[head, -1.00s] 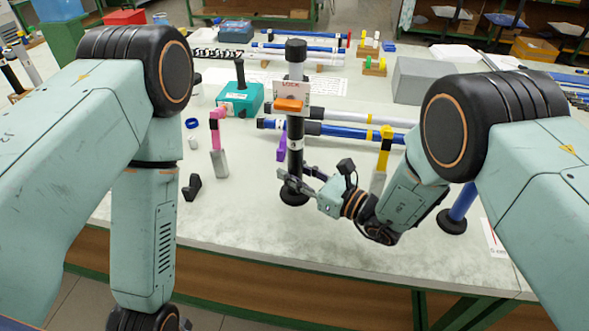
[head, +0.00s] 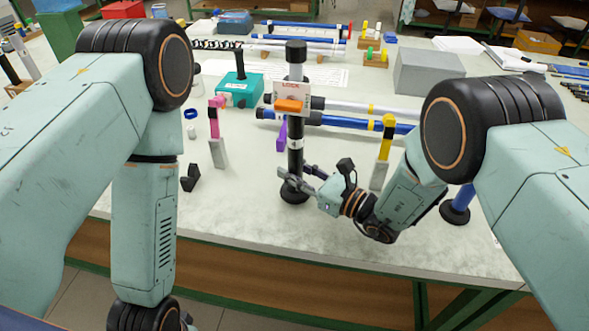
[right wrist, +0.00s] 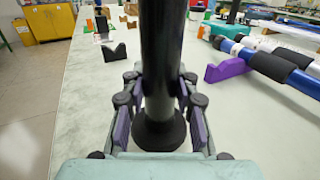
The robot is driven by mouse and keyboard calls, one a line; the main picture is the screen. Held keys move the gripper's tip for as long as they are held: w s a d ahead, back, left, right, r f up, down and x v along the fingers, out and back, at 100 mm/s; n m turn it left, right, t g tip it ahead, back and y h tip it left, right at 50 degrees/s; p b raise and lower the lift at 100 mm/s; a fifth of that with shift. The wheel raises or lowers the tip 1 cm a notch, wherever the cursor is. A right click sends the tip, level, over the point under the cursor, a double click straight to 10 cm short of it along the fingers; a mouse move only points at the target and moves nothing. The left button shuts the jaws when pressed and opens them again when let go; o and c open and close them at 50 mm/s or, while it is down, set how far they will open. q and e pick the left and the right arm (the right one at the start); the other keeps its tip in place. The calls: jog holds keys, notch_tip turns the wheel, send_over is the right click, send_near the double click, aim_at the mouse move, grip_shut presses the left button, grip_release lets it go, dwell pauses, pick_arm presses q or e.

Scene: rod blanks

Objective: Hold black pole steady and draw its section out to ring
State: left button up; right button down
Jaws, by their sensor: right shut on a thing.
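The black pole (head: 295,162) stands upright on a round black foot (head: 294,191) near the table's front. It has a white ring band, a silver upper section (head: 296,69) and a black cap on top. A white lock plate (head: 302,92) with an orange lever (head: 288,105) sits at the joint. My right gripper (head: 297,178) is shut on the pole low down, just above the foot. In the right wrist view the pole (right wrist: 162,60) stands between the two finger pads (right wrist: 160,115). My left gripper is out of view; only the left arm shows.
A pink-topped stand (head: 217,130) is at the left and a yellow-topped stand (head: 384,150) at the right. Blue and silver poles (head: 360,122) lie behind. A teal box (head: 238,90) and a grey box (head: 428,72) stand farther back.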

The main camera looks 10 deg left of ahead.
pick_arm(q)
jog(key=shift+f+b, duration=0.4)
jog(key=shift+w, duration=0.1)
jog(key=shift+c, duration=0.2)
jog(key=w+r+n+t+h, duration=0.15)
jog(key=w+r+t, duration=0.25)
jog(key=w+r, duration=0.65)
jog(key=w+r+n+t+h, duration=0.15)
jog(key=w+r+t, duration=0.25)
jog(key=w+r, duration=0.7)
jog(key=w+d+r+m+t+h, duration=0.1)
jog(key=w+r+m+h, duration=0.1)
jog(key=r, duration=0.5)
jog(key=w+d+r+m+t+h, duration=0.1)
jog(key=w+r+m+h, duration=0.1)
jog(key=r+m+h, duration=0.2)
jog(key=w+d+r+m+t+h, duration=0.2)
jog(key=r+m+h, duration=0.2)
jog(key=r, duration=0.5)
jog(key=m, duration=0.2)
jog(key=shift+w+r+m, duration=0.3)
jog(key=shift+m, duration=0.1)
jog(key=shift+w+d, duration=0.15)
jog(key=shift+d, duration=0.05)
